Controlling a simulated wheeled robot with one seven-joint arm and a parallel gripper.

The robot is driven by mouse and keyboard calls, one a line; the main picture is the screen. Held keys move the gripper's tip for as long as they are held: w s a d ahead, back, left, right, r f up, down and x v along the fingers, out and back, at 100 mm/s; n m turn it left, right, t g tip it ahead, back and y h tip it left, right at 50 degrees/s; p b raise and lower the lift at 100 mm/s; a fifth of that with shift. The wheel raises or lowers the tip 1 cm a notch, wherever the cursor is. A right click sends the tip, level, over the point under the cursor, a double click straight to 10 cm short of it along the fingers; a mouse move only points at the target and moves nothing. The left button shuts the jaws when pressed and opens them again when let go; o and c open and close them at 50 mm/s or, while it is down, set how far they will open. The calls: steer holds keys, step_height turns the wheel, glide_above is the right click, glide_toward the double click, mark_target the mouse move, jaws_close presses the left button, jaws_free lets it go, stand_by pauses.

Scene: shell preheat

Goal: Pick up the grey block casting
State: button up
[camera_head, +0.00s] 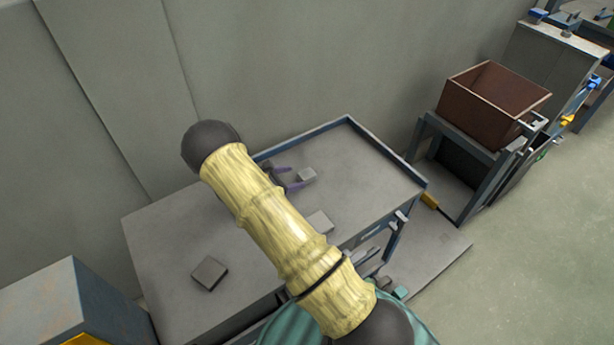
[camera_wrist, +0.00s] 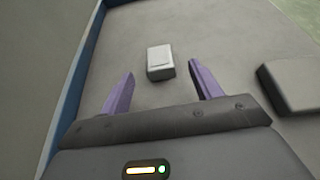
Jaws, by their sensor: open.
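A small light grey block casting (camera_head: 307,174) lies on the grey table, and in the wrist view the block (camera_wrist: 160,60) sits just beyond my fingertips, roughly between their lines. My gripper (camera_head: 288,179) has two purple fingers, spread apart and empty. In the wrist view my gripper (camera_wrist: 161,72) is open, with its fingers low near the table top. The fingers do not appear to touch the block. My arm hides part of the table in the head view.
The table (camera_head: 365,165) has a raised blue rim at its back. A second grey block (camera_head: 320,221) lies nearer the front, at the right in the wrist view (camera_wrist: 292,85). Another grey block (camera_head: 209,273) lies at left. A brown bin (camera_head: 492,103) stands right. A wall is behind.

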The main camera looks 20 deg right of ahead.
mark_target(302, 177)
steer(key=p+x, duration=0.1)
steer(key=x, duration=0.4)
steer(key=shift+f, duration=0.25)
steer(key=shift+c, duration=0.2)
steer(key=c, duration=1.1)
